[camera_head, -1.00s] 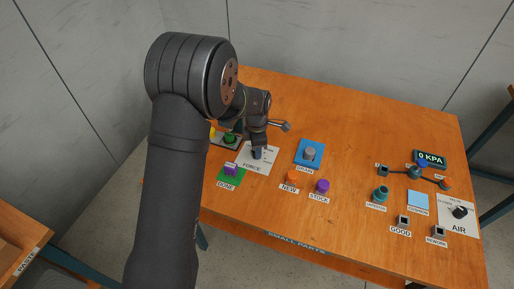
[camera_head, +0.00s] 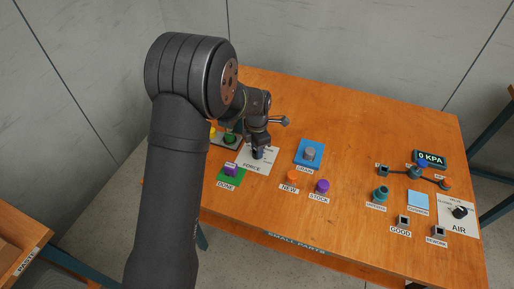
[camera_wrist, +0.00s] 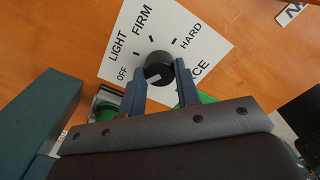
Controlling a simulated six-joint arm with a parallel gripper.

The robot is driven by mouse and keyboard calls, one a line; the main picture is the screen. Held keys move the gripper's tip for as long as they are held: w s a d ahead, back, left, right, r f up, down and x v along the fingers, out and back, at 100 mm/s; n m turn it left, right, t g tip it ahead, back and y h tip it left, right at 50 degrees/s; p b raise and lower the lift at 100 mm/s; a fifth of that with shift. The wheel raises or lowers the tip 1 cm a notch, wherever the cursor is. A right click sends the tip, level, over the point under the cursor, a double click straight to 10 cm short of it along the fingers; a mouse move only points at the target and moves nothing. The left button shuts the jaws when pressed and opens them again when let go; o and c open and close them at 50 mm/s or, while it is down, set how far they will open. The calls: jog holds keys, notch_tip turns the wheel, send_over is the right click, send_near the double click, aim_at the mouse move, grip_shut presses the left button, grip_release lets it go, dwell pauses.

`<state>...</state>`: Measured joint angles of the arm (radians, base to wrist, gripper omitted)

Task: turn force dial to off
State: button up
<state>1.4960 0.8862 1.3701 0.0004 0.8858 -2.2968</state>
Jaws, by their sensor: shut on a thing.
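The force dial is a round black knob (camera_wrist: 158,66) on a white plate (camera_wrist: 205,62) marked OFF, LIGHT, FIRM and HARD. My gripper (camera_wrist: 160,69) has its two blue fingers on either side of the knob, shut on it. Which mark the dial points at is not clear, as the fingers hide part of the knob. In the head view my gripper (camera_head: 258,153) is down on the FORCE plate (camera_head: 262,166) and hides the dial there.
A green DONE pad (camera_head: 226,181) with a purple piece (camera_head: 230,169) lies close at the left front. A green button (camera_head: 230,139) stands behind it. The blue DRAIN plate (camera_head: 318,147) is to the right. The wooden table is clear at the back right.

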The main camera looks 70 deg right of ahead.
jog(key=o, duration=1)
notch_tip(320, 180, up, 18)
jog(key=shift+f, duration=0.25)
notch_tip(320, 180, down, 18)
jog(key=shift+r, duration=0.25)
dwell(0.4)
